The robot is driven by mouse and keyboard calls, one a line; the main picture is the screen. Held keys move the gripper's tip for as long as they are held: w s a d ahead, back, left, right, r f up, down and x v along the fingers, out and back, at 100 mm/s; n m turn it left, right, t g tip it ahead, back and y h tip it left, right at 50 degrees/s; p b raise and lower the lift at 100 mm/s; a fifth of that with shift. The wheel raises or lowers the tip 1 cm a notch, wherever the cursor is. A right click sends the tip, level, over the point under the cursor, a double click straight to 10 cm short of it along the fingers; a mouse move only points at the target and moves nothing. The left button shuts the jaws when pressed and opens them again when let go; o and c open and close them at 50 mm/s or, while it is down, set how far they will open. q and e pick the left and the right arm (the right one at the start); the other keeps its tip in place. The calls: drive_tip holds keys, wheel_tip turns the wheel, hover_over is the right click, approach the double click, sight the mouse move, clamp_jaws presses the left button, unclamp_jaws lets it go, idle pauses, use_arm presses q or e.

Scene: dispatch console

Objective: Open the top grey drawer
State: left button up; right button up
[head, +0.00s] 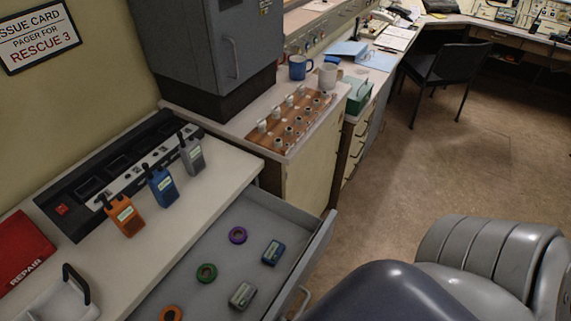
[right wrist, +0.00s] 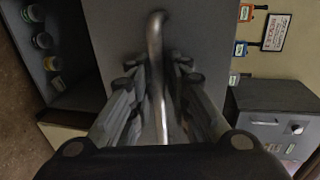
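The grey drawer (head: 190,262) stands pulled out below the white counter, its inside showing in the head view. Its metal bar handle (head: 297,304) is on the front, partly cut off by the picture's lower edge. In the right wrist view the handle (right wrist: 156,60) runs between the two fingers of my right gripper (right wrist: 157,85). The fingers are drawn in close on both sides of the bar and look shut on it. The grey panel (right wrist: 205,55) lies behind. In the head view the right gripper is out of frame. My left gripper is not in view.
Orange (head: 124,215), blue (head: 160,186) and grey (head: 191,155) radios stand on the counter above. Open floor (head: 440,165) lies to the right.

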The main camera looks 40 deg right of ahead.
drive_tip(key=v, duration=1.2)
idle(0.4)
